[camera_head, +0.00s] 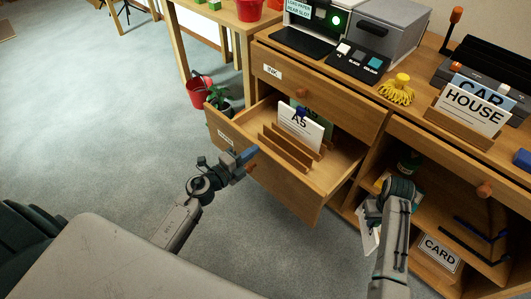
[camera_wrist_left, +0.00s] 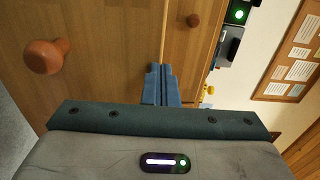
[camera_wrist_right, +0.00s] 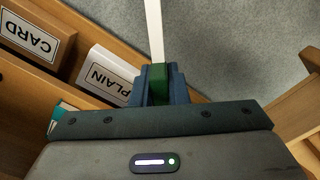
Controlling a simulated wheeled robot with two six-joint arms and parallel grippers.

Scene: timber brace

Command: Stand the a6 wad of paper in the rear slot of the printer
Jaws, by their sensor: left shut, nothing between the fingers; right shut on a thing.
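The printer (camera_head: 323,20) stands on the cabinet top at the upper edge of the head view, with a lit green light and a sign reading "LOAD PAPER REAR SLOT"; its rear slot is out of view. My right gripper (camera_wrist_right: 158,85) is shut on a thin white wad of paper (camera_wrist_right: 154,30), seen edge-on, with green between the fingers. The wad (camera_head: 368,235) hangs low beside the cabinet's open shelf, partly hidden by my arm; its size is not readable. My left gripper (camera_head: 246,158) is shut and empty by the open drawer's front.
The open drawer (camera_head: 262,153) holds wooden dividers and an A5 wad (camera_head: 301,128). A button box (camera_head: 358,62), grey box (camera_head: 388,32), yellow brush (camera_head: 398,90) and HOUSE card rack (camera_head: 462,128) stand on the cabinet. Lower shelves hold CARD (camera_head: 440,252) and PLAIN (camera_wrist_right: 112,75) boxes.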

